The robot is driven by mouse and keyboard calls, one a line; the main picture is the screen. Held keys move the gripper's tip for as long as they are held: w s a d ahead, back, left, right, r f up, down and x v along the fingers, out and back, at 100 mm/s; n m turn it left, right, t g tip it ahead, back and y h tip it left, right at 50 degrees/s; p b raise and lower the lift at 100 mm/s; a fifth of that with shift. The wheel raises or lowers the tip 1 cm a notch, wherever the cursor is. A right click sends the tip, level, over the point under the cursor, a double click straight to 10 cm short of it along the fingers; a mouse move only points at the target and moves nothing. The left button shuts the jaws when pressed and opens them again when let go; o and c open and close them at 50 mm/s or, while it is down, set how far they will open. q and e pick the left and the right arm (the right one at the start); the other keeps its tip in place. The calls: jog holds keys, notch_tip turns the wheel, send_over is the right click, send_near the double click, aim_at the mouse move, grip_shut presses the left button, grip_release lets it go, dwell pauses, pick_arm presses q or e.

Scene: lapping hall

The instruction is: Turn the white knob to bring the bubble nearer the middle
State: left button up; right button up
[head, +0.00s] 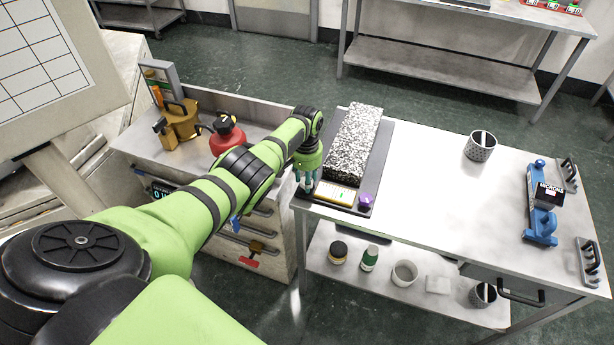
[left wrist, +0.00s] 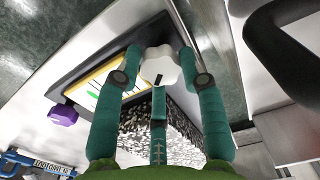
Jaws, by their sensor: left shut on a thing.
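The white knob (left wrist: 160,66) is lobed, with a dark mark on its face. In the left wrist view it sits between the teal fingers of my left gripper (left wrist: 158,82), which is shut on it. In the head view my left gripper (head: 307,180) is at the near left corner of the dark plate (head: 382,150) and largely hides the knob. The yellow-framed level (head: 335,193) lies right of the gripper; it also shows in the left wrist view (left wrist: 97,88). I cannot make out the bubble's position. My right gripper is not in view.
A purple knob (head: 366,201) is at the plate's near right corner. A speckled stone block (head: 354,140) lies behind the level. A dark cup (head: 480,146) and a blue instrument (head: 541,215) stand right; the white tabletop (head: 430,190) between is clear. A red container (head: 227,138) is left.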

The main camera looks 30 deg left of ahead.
pick_arm(q)
jog(key=shift+s+a+f+n, duration=0.1)
jog(key=shift+s+f+n, duration=0.25)
jog(key=shift+n, duration=0.35)
jog(key=o, duration=1.1)
jog(key=shift+s+r, duration=0.1)
jog(key=shift+r, duration=0.2)
jog(key=shift+w+r, duration=0.25)
jog(key=r, duration=1.1)
jog(key=shift+s+r, duration=0.2)
jog(key=shift+r, duration=0.05)
